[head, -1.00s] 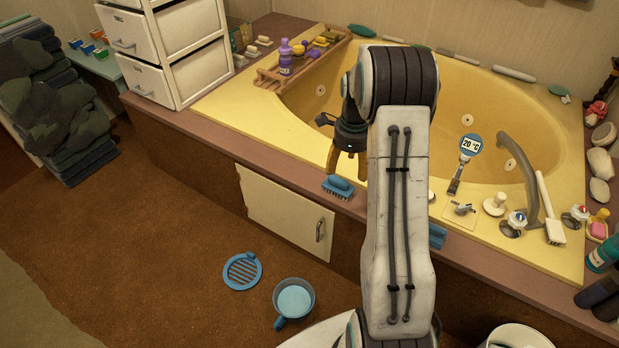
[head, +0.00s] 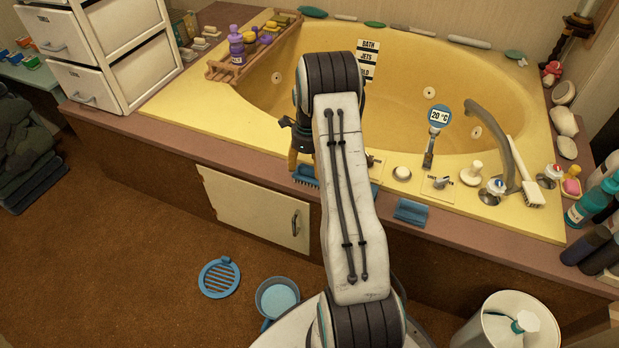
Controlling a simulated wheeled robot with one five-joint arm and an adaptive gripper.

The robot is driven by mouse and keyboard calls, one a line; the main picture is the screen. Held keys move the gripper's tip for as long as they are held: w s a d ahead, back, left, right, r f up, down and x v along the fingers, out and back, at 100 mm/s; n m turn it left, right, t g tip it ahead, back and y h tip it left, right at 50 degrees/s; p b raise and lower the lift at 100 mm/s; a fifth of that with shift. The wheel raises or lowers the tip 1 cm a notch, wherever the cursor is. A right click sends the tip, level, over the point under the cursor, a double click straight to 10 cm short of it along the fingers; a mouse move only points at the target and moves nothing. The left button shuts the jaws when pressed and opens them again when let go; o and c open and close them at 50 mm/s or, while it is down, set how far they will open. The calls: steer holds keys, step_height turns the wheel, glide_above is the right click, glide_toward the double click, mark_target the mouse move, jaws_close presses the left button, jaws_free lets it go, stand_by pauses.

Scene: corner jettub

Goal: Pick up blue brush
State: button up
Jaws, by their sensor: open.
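The blue brush (head: 307,177) lies on the brown front ledge of the tub, bristles down, partly hidden by my gripper and arm. My gripper (head: 302,165) is open, pointing down with its tan fingers at the brush. One finger shows at the brush's left end; the other is mostly hidden behind my arm. I cannot tell whether the fingers touch the brush or stand around it.
A blue block-like item (head: 410,211) lies further right on the ledge. A blue pan (head: 277,298) and round grate (head: 219,278) lie on the floor. A white bin (head: 508,325) stands at right.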

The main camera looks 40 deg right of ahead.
step_height(320, 180, down, 3)
steer(key=shift+r, duration=0.2)
steer(key=c, duration=1.3)
steer(key=shift+r, duration=0.25)
steer(key=shift+c, duration=0.2)
steer(key=shift+r, duration=0.25)
steer(key=r, duration=0.2)
steer(key=r+p, duration=0.1)
steer(key=shift+s+a+r, duration=0.2)
steer(key=shift+r, duration=0.2)
steer(key=s+a+r, duration=0.2)
steer(key=s+a+r+p, duration=0.1)
steer(key=s+a+r, duration=0.1)
steer(key=s+a, duration=0.1)
steer(key=s+a+r+p, duration=0.1)
steer(key=s+a+r, duration=0.1)
steer(key=s, duration=0.1)
steer(key=shift+s+a+r, duration=0.15)
steer(key=shift+r, duration=0.05)
jaws_close()
